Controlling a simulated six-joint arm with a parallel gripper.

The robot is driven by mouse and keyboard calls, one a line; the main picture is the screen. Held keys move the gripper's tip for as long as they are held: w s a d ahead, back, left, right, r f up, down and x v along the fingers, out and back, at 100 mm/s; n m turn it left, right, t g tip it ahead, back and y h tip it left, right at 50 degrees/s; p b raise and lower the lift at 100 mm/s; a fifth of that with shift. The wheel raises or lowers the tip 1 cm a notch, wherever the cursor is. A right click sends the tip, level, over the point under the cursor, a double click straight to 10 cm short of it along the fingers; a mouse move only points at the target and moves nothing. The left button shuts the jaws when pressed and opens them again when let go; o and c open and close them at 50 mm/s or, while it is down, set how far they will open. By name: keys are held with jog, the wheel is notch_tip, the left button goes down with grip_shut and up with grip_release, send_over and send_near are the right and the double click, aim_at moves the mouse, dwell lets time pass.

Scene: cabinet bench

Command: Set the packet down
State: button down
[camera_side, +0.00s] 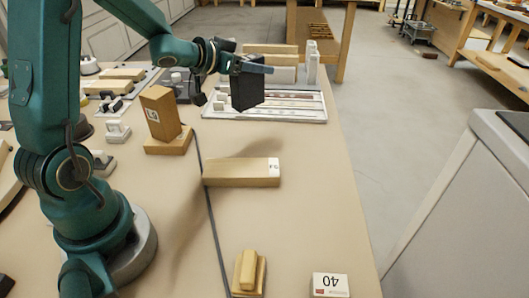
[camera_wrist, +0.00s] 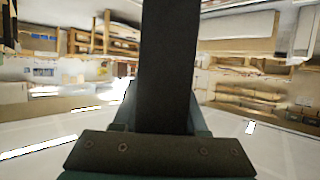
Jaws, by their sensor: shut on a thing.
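My gripper (camera_side: 254,68) is above the far part of the bench, shut on a dark, box-shaped packet (camera_side: 247,92). The packet hangs below the fingers, close in front of the pale slotted tray (camera_side: 315,117); I cannot tell how high it is above the tray. In the wrist view a dark upright bar (camera_wrist: 169,65), which seems to be the held packet, fills the middle above a dark plate of my gripper. The fingertips are not clear there.
A wooden block (camera_side: 241,172) with a white label lies mid-bench. A tall wooden block (camera_side: 160,112) stands on a base to the left. A small stepped wooden piece (camera_side: 247,272) and a white "40" block (camera_side: 330,285) are near the front. Bench between them is bare.

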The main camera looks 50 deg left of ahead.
aim_at(257, 103)
jog(key=shift+f, duration=4.75)
jog(key=shift+f, duration=0.1)
jog(key=shift+c, duration=2.2)
grip_release()
